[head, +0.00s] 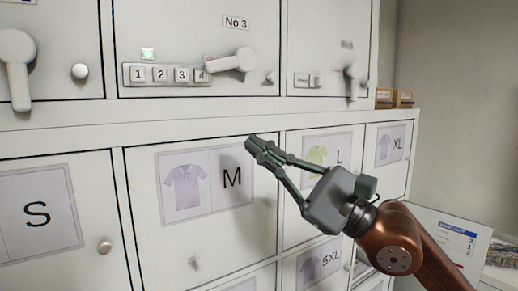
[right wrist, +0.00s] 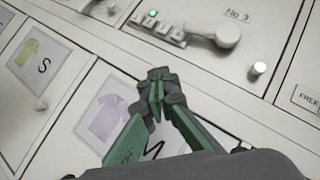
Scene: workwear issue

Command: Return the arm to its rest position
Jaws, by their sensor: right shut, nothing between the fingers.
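My right gripper (head: 254,143) comes in from the right in the head view. Its fingers are together and hold nothing. They are in front of the white door labelled M (head: 156,236), near its upper right corner. The right wrist view also shows the fingertips (right wrist: 158,76) closed, below the No 3 locker. My right arm (head: 395,238) is raised and bent in front of the lockers. My left gripper does not show.
Locker No 3 (head: 177,35) has numbered buttons (head: 167,75), a lit green lamp (head: 148,54) and a grey lever handle (head: 232,62). Doors labelled S (head: 90,190), L and XL (head: 396,185) line the row. Small brown boxes (head: 403,98) stand behind at right.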

